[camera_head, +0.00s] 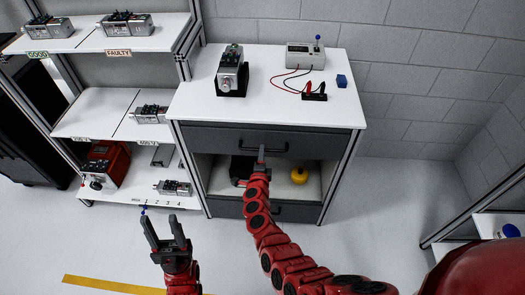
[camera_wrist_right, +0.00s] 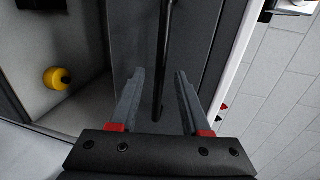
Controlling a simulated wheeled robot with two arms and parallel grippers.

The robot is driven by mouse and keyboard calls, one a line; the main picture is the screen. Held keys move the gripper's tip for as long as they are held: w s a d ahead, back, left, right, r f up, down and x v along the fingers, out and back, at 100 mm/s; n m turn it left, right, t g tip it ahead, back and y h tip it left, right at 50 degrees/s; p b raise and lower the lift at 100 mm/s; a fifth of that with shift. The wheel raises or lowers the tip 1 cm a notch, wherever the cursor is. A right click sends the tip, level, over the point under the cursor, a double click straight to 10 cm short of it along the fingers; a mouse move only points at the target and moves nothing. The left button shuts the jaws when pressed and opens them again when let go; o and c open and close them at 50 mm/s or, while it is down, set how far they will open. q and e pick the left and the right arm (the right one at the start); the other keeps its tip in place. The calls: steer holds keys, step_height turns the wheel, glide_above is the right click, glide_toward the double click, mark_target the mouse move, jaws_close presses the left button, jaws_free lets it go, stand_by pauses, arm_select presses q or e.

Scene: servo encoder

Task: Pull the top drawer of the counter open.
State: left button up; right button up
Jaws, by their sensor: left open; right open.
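The counter (camera_head: 190,108) has a white top and a dark top drawer (camera_head: 205,137) whose front looks flush with the frame. The drawer's dark bar handle (camera_head: 278,150) runs across the front. My right gripper (camera_head: 262,154) is at the handle, partly hiding its middle. In the right wrist view the fingers of my right gripper (camera_wrist_right: 160,74) are open, with the handle (camera_wrist_right: 166,40) running between them; contact cannot be told. My left gripper (camera_head: 163,222) is open and empty, above the floor to the left of the counter.
An open compartment below the drawer holds a yellow object (camera_head: 299,175). A lower drawer (camera_head: 300,213) is beneath it. On the countertop are a servo unit (camera_head: 232,72) and a meter box (camera_head: 305,56) with leads. A shelf rack (camera_head: 95,110) stands left; floor in front is clear.

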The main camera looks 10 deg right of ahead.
steer(key=shift+b+x, duration=0.5)
steer(key=shift+x, duration=1.2)
jaws_close()
